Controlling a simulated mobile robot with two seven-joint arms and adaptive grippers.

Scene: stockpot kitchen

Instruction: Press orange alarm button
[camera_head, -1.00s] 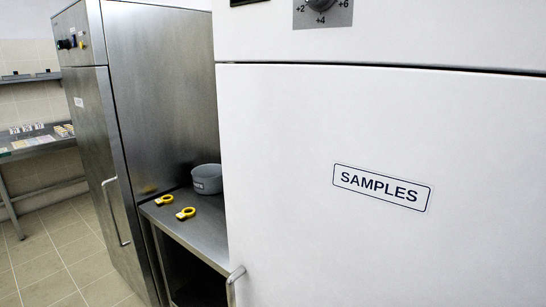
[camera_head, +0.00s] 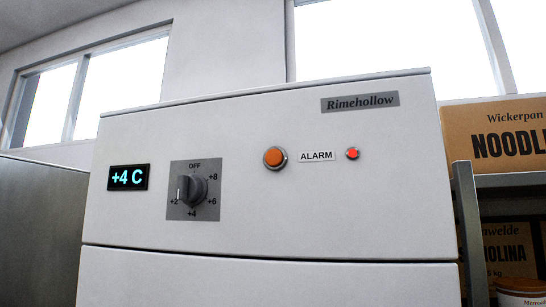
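The orange alarm button (camera_head: 275,158) is a round button in a metal ring on the upper white panel of the fridge (camera_head: 300,220). An "ALARM" label (camera_head: 317,156) is just to its right. A small red lamp (camera_head: 352,154), which looks lit, is to the right of the label. Neither of my grippers shows in the head view, so I cannot see where they are or how they stand.
A dial (camera_head: 191,189) and a "+4 C" display (camera_head: 128,177) are left of the button. A shelf (camera_head: 505,180) with cardboard boxes (camera_head: 500,135) stands at the right. A steel cabinet (camera_head: 35,230) is at the left. Nothing visible blocks the panel.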

